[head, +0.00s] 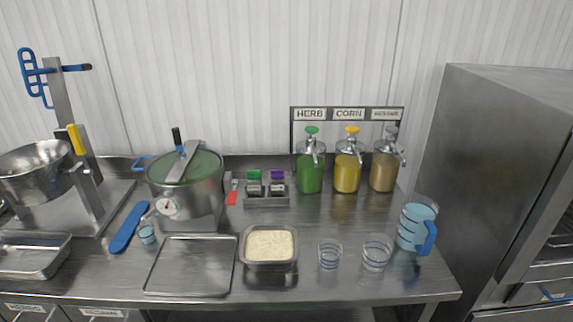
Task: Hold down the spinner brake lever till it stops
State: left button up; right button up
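The spinner (186,191) looks like a steel pot with a green lid, standing left of the middle of the counter. A crank bar with a black knob (177,139) lies across its lid, and a round dial (167,208) is on its front. A red-tipped lever (232,197) sticks out at the spinner's right side; it looks like the brake lever. I cannot tell from one frame whether the spinner is turning. Neither of my grippers is in view, and nothing touches the lever.
Right of the lever is a small rack (266,194) with green and purple tags. An empty tray (191,266), a pan of rice (270,246), two cups (376,256) and a blue-banded jug (416,228) stand in front. Pump bottles (347,170) stand behind. A blue paddle (129,227) lies left.

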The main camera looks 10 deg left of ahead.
aim_at(232, 198)
jog(key=i+l+u, duration=0.15)
jog(key=l, duration=0.2)
jog(key=i+l+u, duration=0.15)
jog(key=l, duration=0.2)
jog(key=i+l+u, duration=0.15)
jog(key=l, duration=0.2)
jog(key=l+u, duration=0.15)
jog(key=l, duration=0.2)
